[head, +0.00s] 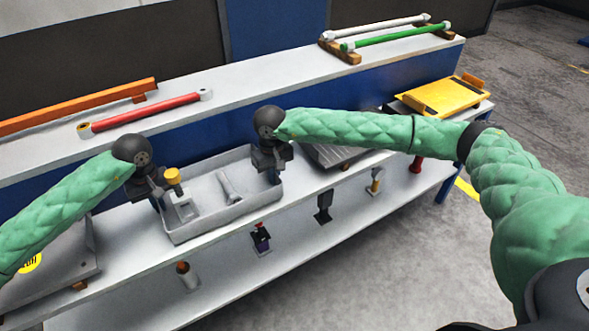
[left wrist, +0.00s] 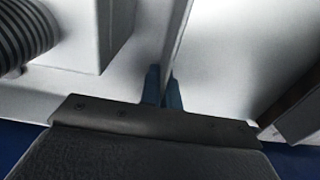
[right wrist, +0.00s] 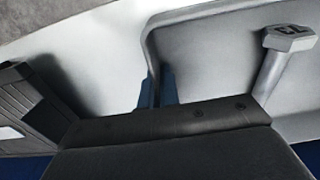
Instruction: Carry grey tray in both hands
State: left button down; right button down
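The grey tray (head: 225,220) stands on the white bench, apparently resting on it. Inside are a pale block with a yellow-topped post (head: 173,178) and a grey bar-shaped casting (head: 229,186); the casting's marked hexagonal head also shows in the right wrist view (right wrist: 289,38). My left gripper (head: 158,202) is at the tray's left end. In the left wrist view its blue fingers (left wrist: 162,88) sit close on both sides of the thin end wall. My right gripper (head: 271,174) is at the right end, its fingers (right wrist: 156,88) closed about that wall.
A dark grey casting (head: 335,155) lies right of the tray, and a grey plate with a yellow label (head: 60,258) lies left. Red (head: 145,113) and orange (head: 80,107) bars lie on the upper shelf behind. Several small items hang or stand along the front. Open floor is in front.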

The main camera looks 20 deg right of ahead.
pick_arm(q)
jog(key=shift+f, duration=0.4)
pick_arm(e)
jog(key=shift+f, duration=0.4)
pick_arm(q)
jog(key=c, duration=2)
grip_release()
jog(key=shift+b, duration=0.3)
jog(key=shift+c, duration=0.2)
pick_arm(e)
jog(key=c, duration=2)
grip_release()
jog(key=shift+c, duration=0.2)
pick_arm(q)
jog(key=o, duration=0.4)
pick_arm(e)
jog(key=o, duration=0.4)
pick_arm(q)
notch_tip(320, 180, up, 12)
jog(key=shift+f, duration=0.1)
pick_arm(e)
jog(key=shift+r, duration=0.1)
notch_tip(320, 180, up, 12)
jog(key=shift+f, duration=0.1)
